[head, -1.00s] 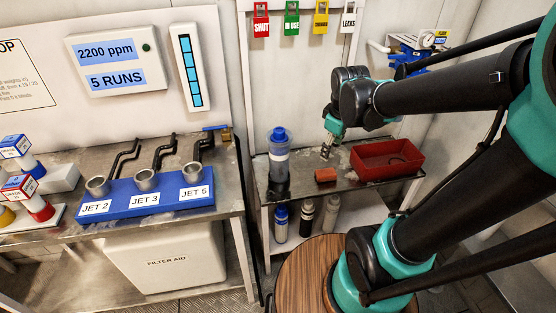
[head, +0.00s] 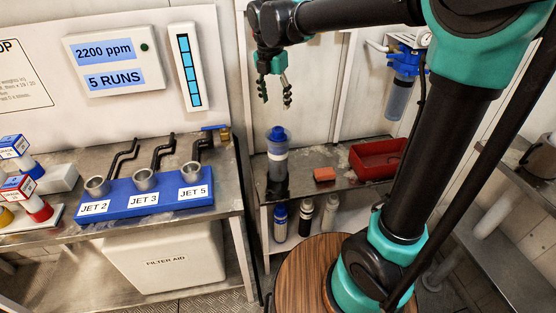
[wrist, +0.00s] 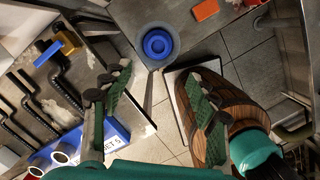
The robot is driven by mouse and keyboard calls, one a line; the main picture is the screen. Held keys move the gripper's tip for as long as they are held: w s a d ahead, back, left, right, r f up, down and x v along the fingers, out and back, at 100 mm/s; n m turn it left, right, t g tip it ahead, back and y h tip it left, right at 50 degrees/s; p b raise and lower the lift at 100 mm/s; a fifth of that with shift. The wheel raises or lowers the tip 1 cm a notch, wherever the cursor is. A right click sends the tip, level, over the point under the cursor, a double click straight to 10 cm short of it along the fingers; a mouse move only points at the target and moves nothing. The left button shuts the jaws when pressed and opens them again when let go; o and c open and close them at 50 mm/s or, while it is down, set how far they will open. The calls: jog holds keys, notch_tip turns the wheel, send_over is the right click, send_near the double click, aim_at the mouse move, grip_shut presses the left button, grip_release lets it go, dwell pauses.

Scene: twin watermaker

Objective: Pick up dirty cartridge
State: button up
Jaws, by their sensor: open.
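A clear cylinder with a blue cap and pale label band (head: 278,158) stands upright on the right bench; it may be the dirty cartridge, but I cannot tell. Its round blue top (wrist: 157,44) shows in the wrist view, just beyond the fingertips. My gripper (head: 275,97) is open and empty, above the cylinder and apart from it. In the wrist view my gripper (wrist: 157,85) has its two green fingers spread wide. Other cylinders on the lower shelf include a blue-capped one (head: 280,223), a dark one (head: 306,217) and a white one (head: 330,214).
An orange-red block (head: 325,174) and a red tray (head: 376,160) are right of the cylinder. A blue-headed filter housing (head: 399,98) hangs on the wall. The left bench holds a blue jet rack (head: 145,196) with pipes behind. Bench space around the cylinder is partly clear.

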send_over(278, 129)
jog(key=s, duration=0.1)
notch_tip(278, 129, down, 8)
jog(key=shift+s+a+r, duration=0.1)
jog(key=shift+a+r, duration=0.05)
jog(key=shift+r, duration=0.1)
jog(key=shift+w+f, duration=0.2)
jog(key=shift+f, duration=0.65)
jog(key=shift+w+f, duration=0.2)
jog(key=shift+f, duration=0.65)
jog(key=shift+w+f, duration=0.2)
jog(key=shift+f, duration=0.65)
jog(key=shift+c, duration=0.2)
jog(key=c, duration=1.1)
notch_tip(278, 129, up, 28)
jog(key=shift+r, duration=0.1)
